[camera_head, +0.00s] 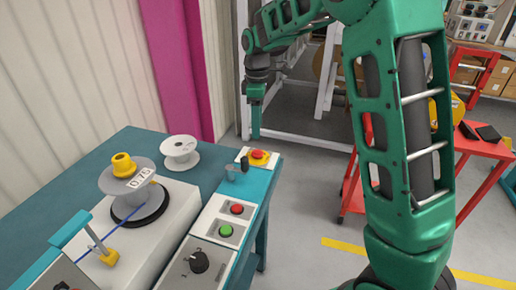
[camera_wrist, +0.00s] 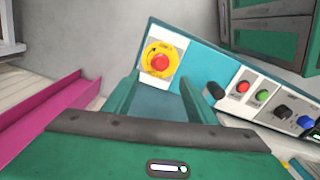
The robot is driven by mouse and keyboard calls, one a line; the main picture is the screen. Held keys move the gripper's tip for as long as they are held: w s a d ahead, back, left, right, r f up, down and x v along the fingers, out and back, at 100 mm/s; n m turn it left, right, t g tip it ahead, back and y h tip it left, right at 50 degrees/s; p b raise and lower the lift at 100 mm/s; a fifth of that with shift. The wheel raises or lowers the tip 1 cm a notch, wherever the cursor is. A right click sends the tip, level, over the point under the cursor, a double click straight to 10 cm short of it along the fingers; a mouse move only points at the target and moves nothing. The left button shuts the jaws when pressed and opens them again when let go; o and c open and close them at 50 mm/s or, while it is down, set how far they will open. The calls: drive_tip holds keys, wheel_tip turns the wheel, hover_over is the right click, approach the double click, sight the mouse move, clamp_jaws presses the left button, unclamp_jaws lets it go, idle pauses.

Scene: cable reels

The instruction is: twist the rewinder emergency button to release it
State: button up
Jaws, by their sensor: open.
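The emergency button (camera_head: 258,155) is a red mushroom head on a yellow round base, set on a white plate at the far right corner of the teal bench. In the wrist view the emergency button (camera_wrist: 160,62) shows clearly just beyond my fingertips, with nothing covering it. My gripper (camera_head: 256,132) points down above and near the button in the head view. In the wrist view my gripper (camera_wrist: 161,85) has its two green fingers apart with nothing between them. The fingers look clear of the button.
Red (camera_head: 237,209) and green (camera_head: 225,230) push buttons and a black knob (camera_head: 200,261) line the panel. A reel (camera_head: 140,190) and white spool (camera_head: 180,151) occupy the bench. A red cart (camera_head: 480,150) stands right.

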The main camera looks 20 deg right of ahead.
sight(257, 151)
wheel_tip(257, 151, down, 10)
drive_tip(key=shift+r, duration=0.1)
idle(0.4)
